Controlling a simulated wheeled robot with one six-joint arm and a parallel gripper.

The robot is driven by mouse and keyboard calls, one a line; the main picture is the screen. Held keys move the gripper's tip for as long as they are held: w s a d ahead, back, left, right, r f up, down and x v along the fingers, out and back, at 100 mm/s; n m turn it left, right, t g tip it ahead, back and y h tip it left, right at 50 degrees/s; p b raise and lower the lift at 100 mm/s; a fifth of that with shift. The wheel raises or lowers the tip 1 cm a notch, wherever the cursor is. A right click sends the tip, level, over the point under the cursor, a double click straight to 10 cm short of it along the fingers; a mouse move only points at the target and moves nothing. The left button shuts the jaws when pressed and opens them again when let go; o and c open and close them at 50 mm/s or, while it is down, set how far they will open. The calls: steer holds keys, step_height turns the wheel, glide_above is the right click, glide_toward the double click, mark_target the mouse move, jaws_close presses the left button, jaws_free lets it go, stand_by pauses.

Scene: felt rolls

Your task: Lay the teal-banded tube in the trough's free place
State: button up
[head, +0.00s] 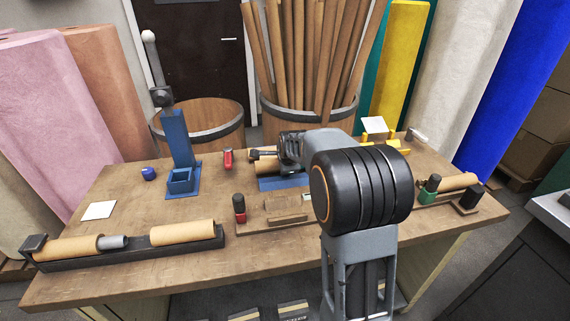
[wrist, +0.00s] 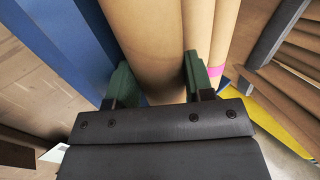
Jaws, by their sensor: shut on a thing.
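My gripper (wrist: 160,82) has its green finger pads on both sides of a plain tan tube (wrist: 152,35) and is shut on it. No teal band shows on the part in view. Another tan tube with a pink band (wrist: 217,70) lies right beside it in the wrist view. In the head view my gripper (head: 290,150) is over a blue holder (head: 282,184) with tan tubes (head: 265,167), partly hidden by my arm.
A blue stand (head: 178,145) with a lever rises left of my gripper. A red bottle (head: 228,159), a red-and-black bottle (head: 239,208) and a wooden fixture (head: 287,205) stand nearby. A green bottle (head: 428,190) and another tube (head: 448,181) are at right.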

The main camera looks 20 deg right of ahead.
steer(key=shift+f+b, duration=0.3)
stand_by(0.4)
steer(key=o, duration=1.3)
steer(key=shift+f, duration=0.2)
steer(key=shift+c, duration=0.2)
steer(key=shift+s, duration=0.1)
steer(key=shift+f, duration=0.1)
steer(key=shift+c, duration=2)
